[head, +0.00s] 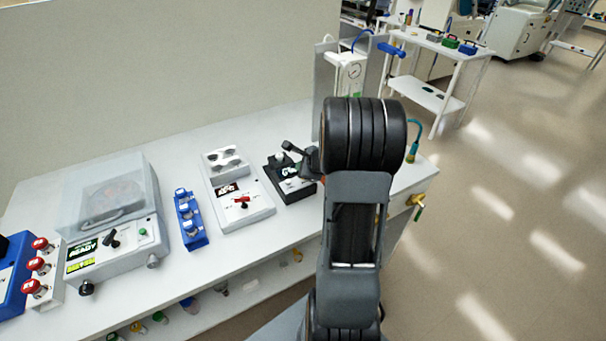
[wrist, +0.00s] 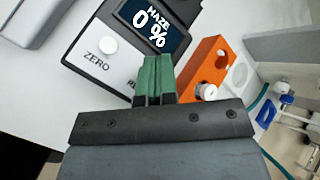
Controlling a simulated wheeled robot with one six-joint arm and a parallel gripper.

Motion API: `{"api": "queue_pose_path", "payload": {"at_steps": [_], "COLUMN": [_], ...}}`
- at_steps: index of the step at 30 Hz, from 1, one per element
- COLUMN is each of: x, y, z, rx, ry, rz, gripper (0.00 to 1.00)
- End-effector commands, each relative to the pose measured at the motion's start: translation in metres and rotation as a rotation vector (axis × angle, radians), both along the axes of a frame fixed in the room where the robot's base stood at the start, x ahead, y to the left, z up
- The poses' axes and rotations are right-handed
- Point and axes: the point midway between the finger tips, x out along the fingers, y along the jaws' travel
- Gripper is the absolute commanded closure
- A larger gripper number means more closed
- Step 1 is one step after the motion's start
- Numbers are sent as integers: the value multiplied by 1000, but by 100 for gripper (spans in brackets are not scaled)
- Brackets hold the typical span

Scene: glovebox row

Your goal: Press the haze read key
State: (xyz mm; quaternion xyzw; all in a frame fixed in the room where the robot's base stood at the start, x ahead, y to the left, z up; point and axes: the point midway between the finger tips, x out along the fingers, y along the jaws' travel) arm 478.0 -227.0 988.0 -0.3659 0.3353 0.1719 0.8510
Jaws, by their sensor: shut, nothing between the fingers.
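The haze meter (wrist: 88,42) is a dark box with a light front panel, and its display (wrist: 155,25) reads HAZE 0%. A round white key (wrist: 108,46) sits by the label ZERO. A second label starting "RE" is partly covered by my gripper, and the key there is hidden. My gripper (wrist: 157,62) is shut and empty, its green fingertips together over the panel just below the display in the wrist view. Whether they touch the panel I cannot tell. In the head view the meter (head: 279,188) stands on the bench, partly behind my arm.
An orange block (wrist: 209,62) with a white knob lies close right of the fingers in the wrist view. A white device with a red lever (head: 238,207) stands left of the meter. A blue rack (head: 190,225) and a lidded machine (head: 105,210) stand farther left.

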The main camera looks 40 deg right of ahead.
Motion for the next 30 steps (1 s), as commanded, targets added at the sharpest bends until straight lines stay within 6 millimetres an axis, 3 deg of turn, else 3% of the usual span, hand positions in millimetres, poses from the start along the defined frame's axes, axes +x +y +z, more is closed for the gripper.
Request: {"api": "queue_pose_path", "payload": {"at_steps": [13,30], "x": [0,0], "y": [0,0], "z": [5,51], "rx": [-1,0], "ry": [0,1], "rz": [1,1], "gripper": [100,100]}}
